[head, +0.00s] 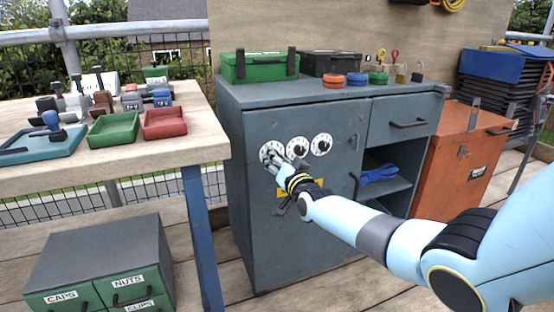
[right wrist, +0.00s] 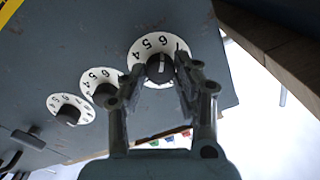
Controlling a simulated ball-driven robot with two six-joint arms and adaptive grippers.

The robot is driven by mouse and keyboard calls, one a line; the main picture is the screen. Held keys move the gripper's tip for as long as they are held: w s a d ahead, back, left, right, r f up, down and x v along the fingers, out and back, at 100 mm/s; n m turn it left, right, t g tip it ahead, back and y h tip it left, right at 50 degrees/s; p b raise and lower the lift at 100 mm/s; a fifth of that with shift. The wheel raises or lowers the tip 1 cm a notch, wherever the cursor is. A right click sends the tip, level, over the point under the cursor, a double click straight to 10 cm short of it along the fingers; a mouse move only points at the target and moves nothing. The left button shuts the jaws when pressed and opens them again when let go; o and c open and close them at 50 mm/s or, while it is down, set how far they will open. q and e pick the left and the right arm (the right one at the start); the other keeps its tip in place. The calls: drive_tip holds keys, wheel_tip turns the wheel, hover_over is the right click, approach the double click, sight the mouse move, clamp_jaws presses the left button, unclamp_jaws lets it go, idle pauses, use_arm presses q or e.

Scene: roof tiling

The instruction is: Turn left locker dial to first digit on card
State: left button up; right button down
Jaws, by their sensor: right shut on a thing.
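The grey locker (head: 340,190) has three white dials with black knobs in a row on its door. My right gripper (head: 274,160) is at the left dial (head: 266,148), shut on its knob. In the right wrist view the fingers of my right gripper (right wrist: 158,77) stand on both sides of the black knob (right wrist: 158,67). A white line marks the knob, and digits 4, 5 and 6 show on the left dial's ring (right wrist: 148,43). The middle dial (head: 298,147) and right dial (head: 321,144) are free. No card with readable digits shows. My left gripper is out of view.
A yellow label (head: 315,187) is on the door below the dials, partly behind my right arm. Green and black boxes stand on the locker top. A wooden table (head: 190,140) with trays is at left. An orange cabinet (head: 460,160) is at right.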

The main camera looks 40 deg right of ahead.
drive_tip(key=c, duration=1.4)
unclamp_jaws()
drive_tip(key=shift+f, duration=0.15)
drive_tip(key=o, duration=0.4)
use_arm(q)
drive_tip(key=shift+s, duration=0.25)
use_arm(e)
drive_tip(key=v, duration=1.2)
